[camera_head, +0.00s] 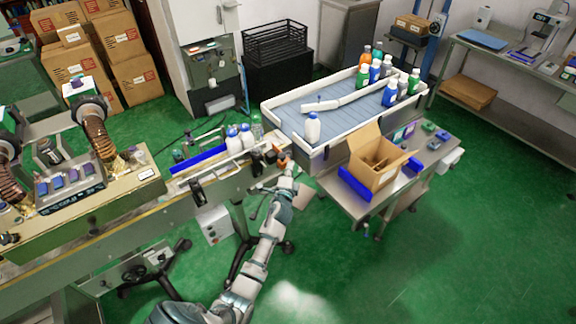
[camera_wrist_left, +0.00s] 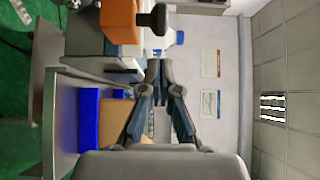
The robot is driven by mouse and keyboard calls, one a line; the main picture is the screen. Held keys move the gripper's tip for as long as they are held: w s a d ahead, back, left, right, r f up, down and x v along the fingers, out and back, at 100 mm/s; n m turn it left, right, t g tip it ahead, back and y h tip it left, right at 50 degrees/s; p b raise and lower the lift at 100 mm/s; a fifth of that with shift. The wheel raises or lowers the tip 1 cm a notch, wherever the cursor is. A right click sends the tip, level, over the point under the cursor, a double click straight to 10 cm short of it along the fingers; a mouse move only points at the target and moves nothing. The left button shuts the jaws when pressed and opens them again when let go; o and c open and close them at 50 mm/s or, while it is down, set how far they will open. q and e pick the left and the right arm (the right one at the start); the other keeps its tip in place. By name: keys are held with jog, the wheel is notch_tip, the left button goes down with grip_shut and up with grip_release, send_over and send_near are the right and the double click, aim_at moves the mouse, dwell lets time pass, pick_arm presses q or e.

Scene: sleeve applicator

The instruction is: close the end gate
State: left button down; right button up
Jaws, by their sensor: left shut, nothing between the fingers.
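An orange block (camera_head: 281,156), which looks like part of the end gate, sits at the right end of the conveyor (camera_head: 228,182). I cannot tell from the head view how far the gate stands open. In the left wrist view the orange block (camera_wrist_left: 117,20) is at the top, with a dark knob (camera_wrist_left: 157,18) on its right side. My left gripper (camera_head: 289,166) is at the conveyor's end, close beside the orange block. In the wrist view its fingertips (camera_wrist_left: 160,70) are together and empty, below the knob and apparently apart from it. My right gripper is in neither view.
A white-rimmed tray table (camera_head: 290,128) with bottles is just beyond. Green floor is clear at the lower right.

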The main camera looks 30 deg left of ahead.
aim_at(282, 159)
pick_arm(q)
jog(key=a, duration=0.3)
jog(key=shift+w+a+f, duration=0.1)
jog(key=shift+w+f, duration=0.1)
jog(key=shift+w, duration=0.05)
jog(key=shift+a+f, duration=0.1)
jog(key=shift+d, duration=0.35)
jog(key=shift+d+r, duration=0.15)
jog(key=shift+r, duration=0.05)
jog(key=shift+w+a, duration=0.25)
jog(key=shift+w+a+r, duration=0.1)
jog(key=shift+w+a, duration=0.25)
jog(key=shift+a, duration=0.5)
jog(key=w+a+b, duration=0.1)
jog(key=w+a, duration=0.1)
jog(key=a, duration=0.5)
jog(key=shift+w+r+b, duration=0.25)
jog(key=shift+b, duration=0.15)
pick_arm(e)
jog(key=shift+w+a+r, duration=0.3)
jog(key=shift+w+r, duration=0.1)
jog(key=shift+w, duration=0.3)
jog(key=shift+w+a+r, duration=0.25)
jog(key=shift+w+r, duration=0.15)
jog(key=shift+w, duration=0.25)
